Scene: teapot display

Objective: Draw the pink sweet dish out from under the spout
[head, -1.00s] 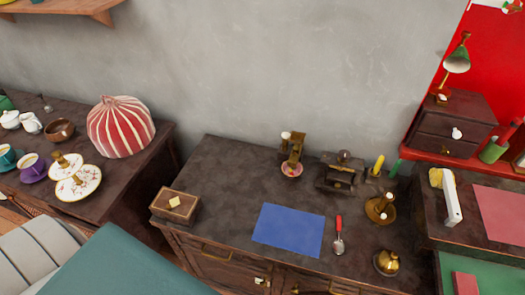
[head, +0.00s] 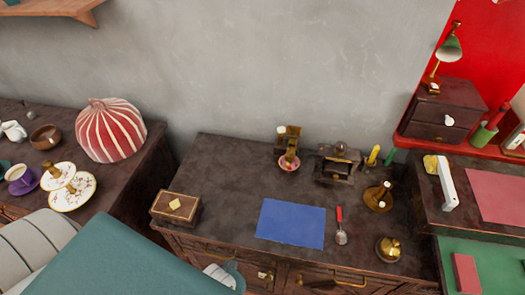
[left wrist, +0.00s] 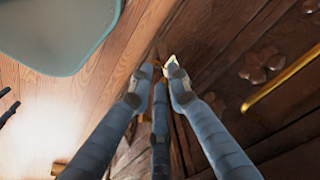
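The pink sweet dish (head: 289,164) is a small round dish near the back middle of the dark cabinet top. It sits directly beneath the brass spout piece (head: 289,141), which partly hides its far side. In the left wrist view my left gripper (left wrist: 159,70) shows grey-blue fingers with their tips close together and nothing visible between them. It hangs over wood, away from the dish, which that view does not show. A pale ribbed piece (head: 219,275) at the bottom of the head view may be part of this gripper. My right gripper is not in view.
A dark box-shaped stand (head: 337,165) stands right of the dish. A blue mat (head: 290,224), a red-handled scoop (head: 340,227) and brass pieces (head: 379,197) lie nearer or to the right. A wooden box (head: 175,208) is at the left front. The top left of the dish is clear.

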